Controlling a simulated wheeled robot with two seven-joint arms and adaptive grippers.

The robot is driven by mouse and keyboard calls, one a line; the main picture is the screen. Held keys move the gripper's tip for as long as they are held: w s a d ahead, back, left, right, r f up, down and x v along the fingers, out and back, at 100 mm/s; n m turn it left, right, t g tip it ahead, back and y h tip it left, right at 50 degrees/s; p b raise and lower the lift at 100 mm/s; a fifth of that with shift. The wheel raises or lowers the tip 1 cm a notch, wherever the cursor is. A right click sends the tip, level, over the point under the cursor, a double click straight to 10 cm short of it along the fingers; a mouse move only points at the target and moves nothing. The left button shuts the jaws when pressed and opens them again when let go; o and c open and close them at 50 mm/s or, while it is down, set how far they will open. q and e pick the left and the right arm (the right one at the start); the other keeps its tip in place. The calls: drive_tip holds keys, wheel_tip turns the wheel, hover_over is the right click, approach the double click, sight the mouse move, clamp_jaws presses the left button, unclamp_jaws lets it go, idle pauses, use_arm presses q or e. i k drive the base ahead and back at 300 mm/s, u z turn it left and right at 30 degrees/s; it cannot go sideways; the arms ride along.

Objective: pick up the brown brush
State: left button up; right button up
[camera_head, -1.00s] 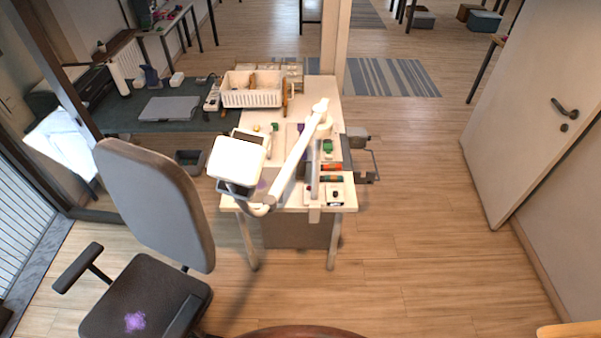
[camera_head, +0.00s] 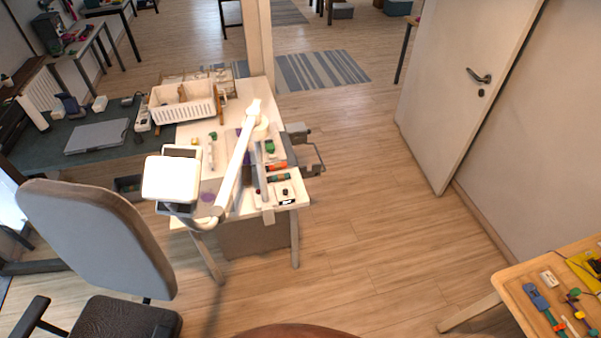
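I cannot make out a brown brush for certain. A thin brown item (camera_head: 183,92) stands in the white basket (camera_head: 182,113) at the back of the white table (camera_head: 208,125). Another upright brown item (camera_head: 220,106) is at the basket's right side. Both are too small to identify. Neither of my grippers is in view.
A white lamp (camera_head: 172,180) with a long arm reaches over the white table. A grey office chair (camera_head: 95,235) stands at left. A wooden table (camera_head: 512,285) with small tools, including a blue one (camera_head: 537,296), is at lower right. The floor between is clear.

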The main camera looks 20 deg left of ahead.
sight(247, 170)
drive_tip(key=z, duration=0.4)
drive_tip(key=i, duration=3)
drive_tip(key=u, duration=3.7)
